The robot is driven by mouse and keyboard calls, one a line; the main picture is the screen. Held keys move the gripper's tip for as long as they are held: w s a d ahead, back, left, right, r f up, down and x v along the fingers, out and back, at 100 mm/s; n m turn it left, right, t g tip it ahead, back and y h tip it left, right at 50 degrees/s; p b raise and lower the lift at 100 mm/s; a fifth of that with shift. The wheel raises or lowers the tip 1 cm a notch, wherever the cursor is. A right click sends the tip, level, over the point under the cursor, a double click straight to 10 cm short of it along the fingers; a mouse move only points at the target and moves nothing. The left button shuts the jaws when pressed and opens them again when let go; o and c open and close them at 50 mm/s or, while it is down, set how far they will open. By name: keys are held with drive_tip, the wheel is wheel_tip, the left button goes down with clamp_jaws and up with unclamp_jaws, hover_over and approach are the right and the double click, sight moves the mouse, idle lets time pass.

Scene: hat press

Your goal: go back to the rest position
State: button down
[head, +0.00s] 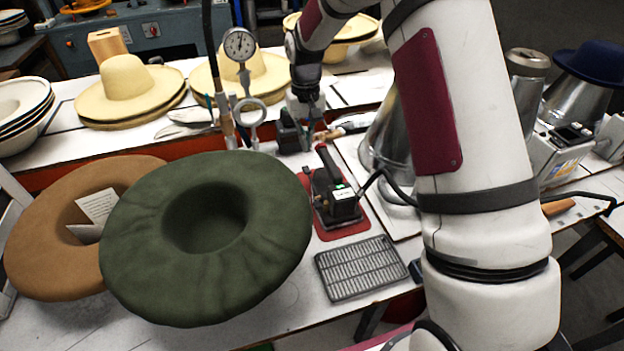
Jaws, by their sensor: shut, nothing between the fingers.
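My gripper (310,106) hangs at the upper middle of the head view, at the end of my white arm. It is shut and empty. Its tips are small in the picture and overlap the tools behind the iron, so their height above the table is hard to tell. A dark green felt hat (270,218) lies crown down at the front left, apart from my gripper. A brown felt hat (40,245) with paper slips in it is partly hidden behind the green one.
A black iron (335,195) stands on a red mat near a metal grid (362,268). A dial gauge (239,45) on a stand, steam pipes and straw hats (127,85) stand behind. A metal cone (385,135) is partly hidden by my arm. A navy hat (597,62) sits at right.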

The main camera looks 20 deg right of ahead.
idle(0.3)
drive_tip(key=s+r+t, duration=0.3)
drive_tip(key=s+r, duration=1.3)
drive_tip(key=r, duration=0.4)
drive_tip(key=s+r+t, duration=0.2)
drive_tip(key=s, duration=1.7)
drive_tip(key=shift+s+d, duration=0.15)
drive_tip(key=shift+s, duration=0.25)
